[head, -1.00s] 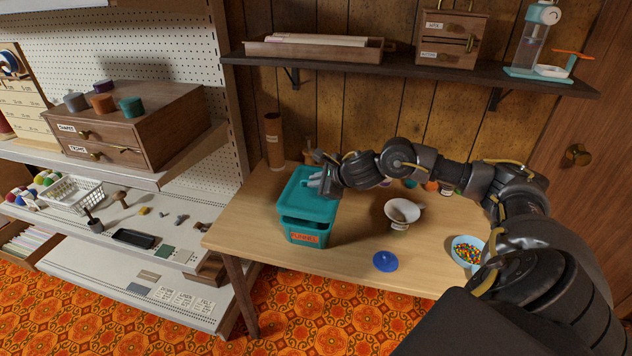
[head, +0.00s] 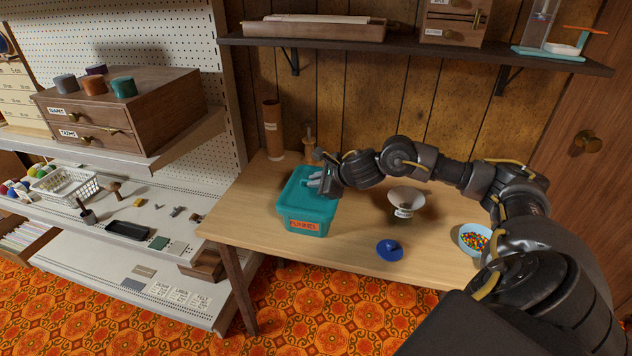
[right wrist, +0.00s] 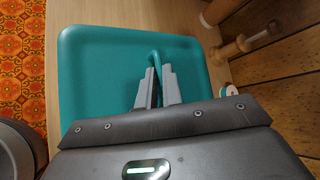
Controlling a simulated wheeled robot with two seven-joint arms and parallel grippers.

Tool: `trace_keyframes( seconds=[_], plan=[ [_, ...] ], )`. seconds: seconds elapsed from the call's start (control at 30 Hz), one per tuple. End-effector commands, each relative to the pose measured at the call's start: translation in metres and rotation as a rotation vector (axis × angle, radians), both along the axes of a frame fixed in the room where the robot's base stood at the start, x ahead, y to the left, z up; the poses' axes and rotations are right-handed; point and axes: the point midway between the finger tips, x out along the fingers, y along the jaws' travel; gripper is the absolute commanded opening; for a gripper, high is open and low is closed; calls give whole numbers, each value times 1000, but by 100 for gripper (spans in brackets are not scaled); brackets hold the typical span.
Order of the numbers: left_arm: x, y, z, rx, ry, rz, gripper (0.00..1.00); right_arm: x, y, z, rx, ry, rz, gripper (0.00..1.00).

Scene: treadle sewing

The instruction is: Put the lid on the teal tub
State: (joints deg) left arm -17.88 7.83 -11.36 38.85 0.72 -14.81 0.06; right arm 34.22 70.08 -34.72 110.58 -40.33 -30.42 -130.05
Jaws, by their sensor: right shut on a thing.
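The teal tub (head: 297,226) with an orange label stands at the left part of the wooden table. The teal lid (head: 296,190) lies on the tub's top; in the head view no gap shows between them. In the right wrist view the lid (right wrist: 95,75) fills the middle, with a handle standing up from it. My right gripper (head: 318,180) is shut on the lid's handle; its fingers (right wrist: 158,85) pinch the handle in the right wrist view. The tub's inside is hidden under the lid. My left gripper is not in view.
A white funnel-like cup (head: 407,198), a blue round piece (head: 389,250) and a bowl of coloured bits (head: 474,239) stand right of the tub. A brown tube (head: 272,128) and a wooden spindle (head: 309,143) stand behind it.

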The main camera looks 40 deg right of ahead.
Motion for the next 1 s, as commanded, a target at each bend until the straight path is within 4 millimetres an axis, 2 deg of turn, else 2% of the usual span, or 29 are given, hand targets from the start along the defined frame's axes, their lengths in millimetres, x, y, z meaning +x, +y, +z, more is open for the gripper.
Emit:
trace_keyframes(
  seconds=[0.33, 0.4, 0.57, 0.83, 1.0],
  plan=[
    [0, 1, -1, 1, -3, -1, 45, 0, 0, -1, 0, 0, 0, 0],
    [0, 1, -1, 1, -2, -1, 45, 0, 0, -1, 0, 0, 0, 14],
    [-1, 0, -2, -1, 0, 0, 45, 0, 0, -2, 0, 0, 0, 33],
    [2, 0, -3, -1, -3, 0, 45, -2, 0, -1, -1, 1, 0, 33],
    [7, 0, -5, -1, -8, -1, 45, -19, -3, 11, -5, 1, 2, 33]
  ],
)
